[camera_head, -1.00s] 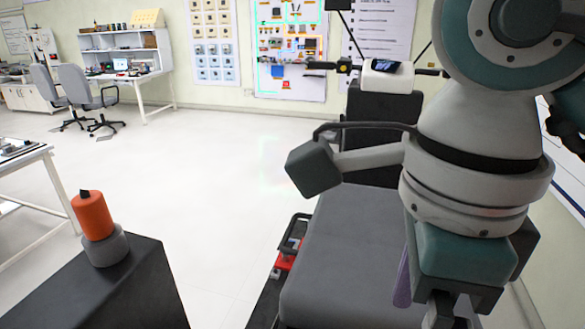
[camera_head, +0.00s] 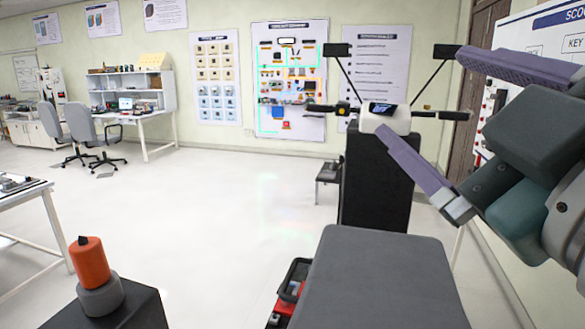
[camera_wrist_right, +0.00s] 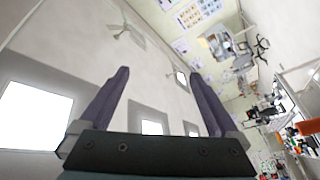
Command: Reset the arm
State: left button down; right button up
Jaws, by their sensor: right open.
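My right gripper (camera_head: 424,92) is raised at the upper right of the head view. Its two purple fingers are spread wide and point up and to the left. It is open with nothing between the fingers. The lower finger overlaps the scooter's handlebar column in the picture; whether they touch cannot be told. In the right wrist view the gripper (camera_wrist_right: 158,72) shows both fingers apart, against the ceiling and a wall turned on its side. My left gripper is not in view.
A scooter with handlebars (camera_head: 389,115), a black column (camera_head: 375,190) and a grey seat (camera_head: 375,285) stands in front. A red and black part (camera_head: 290,285) sits beside the seat. An orange-topped cylinder (camera_head: 90,265) stands on a black block at lower left. The middle floor is clear.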

jog(key=s+d+f+m+g+h, duration=0.1)
jog(key=s+d+f+m+g, duration=0.2)
jog(key=f, duration=0.3)
jog(key=s+d+f+m+g+h, duration=0.2)
jog(key=s+f+g, duration=0.1)
jog(key=f, duration=0.3)
jog(key=s+d+f+m+g+h, duration=0.1)
jog(key=s+d+f+m+g, duration=0.1)
jog(key=d+f+m+g, duration=0.3)
jog(key=s+a+f+g+y, duration=0.1)
jog(key=s+a+f+g, duration=0.25)
jog(key=s+f, duration=0.5)
pick_arm(q)
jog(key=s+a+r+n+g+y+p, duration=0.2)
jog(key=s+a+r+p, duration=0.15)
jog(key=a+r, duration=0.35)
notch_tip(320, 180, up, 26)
jog(key=p, duration=2.5)
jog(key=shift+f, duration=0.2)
pick_arm(e)
jog(key=s+r+g, duration=0.1)
jog(key=s+r, duration=0.1)
jog(key=r, duration=1.2)
jog(key=s+r+g, duration=0.1)
jog(key=s+r, duration=0.1)
jog(key=r, duration=1.3)
jog(key=shift+s+d+n, duration=0.2)
jog(key=shift+s+n, duration=0.1)
